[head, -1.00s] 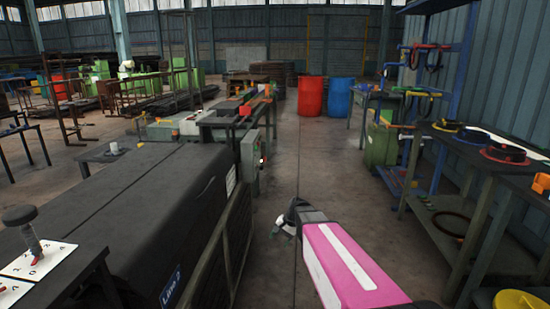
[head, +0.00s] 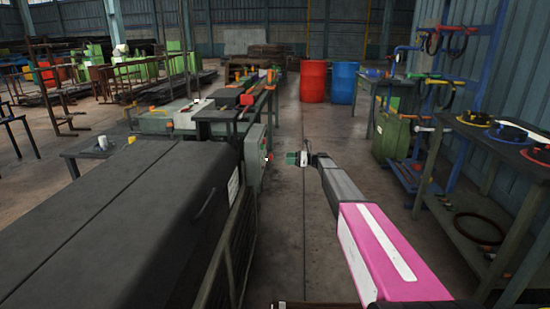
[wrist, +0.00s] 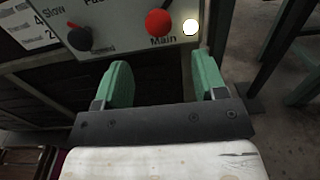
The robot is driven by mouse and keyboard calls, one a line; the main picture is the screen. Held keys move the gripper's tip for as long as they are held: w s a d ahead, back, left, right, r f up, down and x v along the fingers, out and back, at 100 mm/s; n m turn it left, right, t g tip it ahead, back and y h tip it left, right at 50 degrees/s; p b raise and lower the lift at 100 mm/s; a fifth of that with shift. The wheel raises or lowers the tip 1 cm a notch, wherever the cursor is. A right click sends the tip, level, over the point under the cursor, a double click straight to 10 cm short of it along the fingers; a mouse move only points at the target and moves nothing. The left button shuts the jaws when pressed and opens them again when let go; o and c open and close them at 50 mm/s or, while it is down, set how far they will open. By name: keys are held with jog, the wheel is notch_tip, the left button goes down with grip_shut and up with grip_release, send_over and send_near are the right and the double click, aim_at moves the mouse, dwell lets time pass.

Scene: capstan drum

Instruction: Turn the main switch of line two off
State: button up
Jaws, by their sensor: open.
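A glowing round lamp (wrist: 190,27) is just right of the knob. A black knob (wrist: 79,38) near the word "Slow" is to the left. My gripper (wrist: 163,78) is open and empty, its green fingers below the red knob in the picture and apart from it. In the head view my gripper (head: 292,158) is just right of the box.
The black housing (head: 110,220) fills the left, with a dark slatted side below. A workbench (head: 480,135) with coloured reels lines the right. A clear floor aisle (head: 300,230) runs between them. Red (head: 313,82) and blue (head: 343,83) drums stand at the far end.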

aim_at(271, 158)
jog(key=a, duration=1)
jog(key=shift+w+a, duration=0.1)
jog(key=c, duration=0.9)
